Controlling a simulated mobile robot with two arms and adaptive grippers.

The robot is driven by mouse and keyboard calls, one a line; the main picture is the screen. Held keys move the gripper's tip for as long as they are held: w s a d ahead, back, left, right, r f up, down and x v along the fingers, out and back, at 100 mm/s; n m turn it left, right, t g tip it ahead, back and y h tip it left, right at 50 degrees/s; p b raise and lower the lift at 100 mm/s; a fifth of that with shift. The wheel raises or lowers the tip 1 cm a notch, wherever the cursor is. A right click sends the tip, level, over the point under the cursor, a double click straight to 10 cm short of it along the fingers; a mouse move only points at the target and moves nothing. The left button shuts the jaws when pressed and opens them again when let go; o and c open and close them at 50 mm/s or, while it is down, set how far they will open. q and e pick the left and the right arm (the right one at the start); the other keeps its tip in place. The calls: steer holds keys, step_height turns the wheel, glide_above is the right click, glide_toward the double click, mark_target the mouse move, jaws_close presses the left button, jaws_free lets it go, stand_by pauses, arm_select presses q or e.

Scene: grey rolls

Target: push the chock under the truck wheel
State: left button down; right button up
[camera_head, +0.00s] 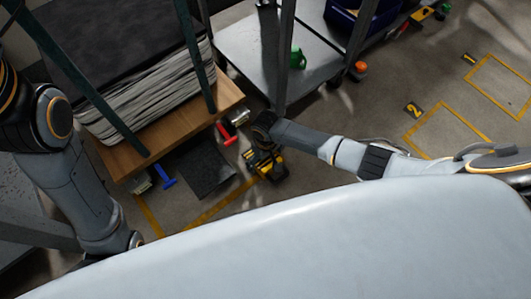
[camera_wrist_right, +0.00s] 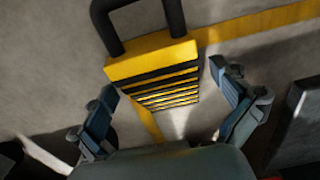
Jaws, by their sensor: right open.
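The chock (camera_wrist_right: 150,57) is a yellow and black striped block with a black loop handle, seen close up in the right wrist view. In the head view the chock (camera_head: 270,166) is small, on the floor right of the wooden-decked truck (camera_head: 195,118). My right gripper (camera_wrist_right: 168,105) is open, one finger on each side of the chock's striped near end. I see floor beside both fingers and cannot tell whether either touches. In the head view this gripper (camera_head: 262,145) is dark and partly blends with the chock. My left gripper is hidden.
A grey metal shelf (camera_head: 250,55) stands behind. Yellow floor lines (camera_wrist_right: 265,24) run nearby. Open floor (camera_head: 350,110) lies to the right.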

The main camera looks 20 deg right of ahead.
mark_target(266, 159)
step_height(266, 159, up, 12)
stand_by(0.4)
